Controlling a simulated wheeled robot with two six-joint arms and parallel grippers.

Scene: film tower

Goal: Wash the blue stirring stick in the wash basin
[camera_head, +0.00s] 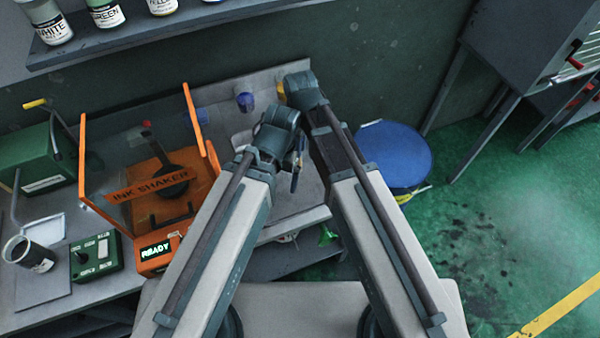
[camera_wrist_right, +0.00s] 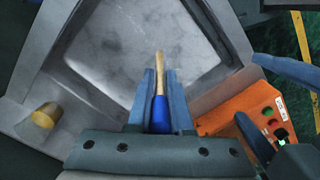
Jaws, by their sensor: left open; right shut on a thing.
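The blue stirring stick (camera_wrist_right: 160,115) shows in the right wrist view, its blue part between my fingers and its pale wooden end pointing out over the wash basin. My right gripper (camera_wrist_right: 160,92) is shut on it. The grey wash basin (camera_wrist_right: 125,45) lies beyond the fingers; I cannot tell whether the stick touches it. In the head view, the basin is partly hidden behind my arms. My left gripper (camera_head: 295,172) is open, largely hidden near the folded arms.
The orange ink shaker (camera_head: 150,190) and a green control box (camera_head: 96,257) stand left of the basin. A blue cup (camera_head: 245,102) is at the back. A shelf with ink jars (camera_head: 110,14) hangs above.

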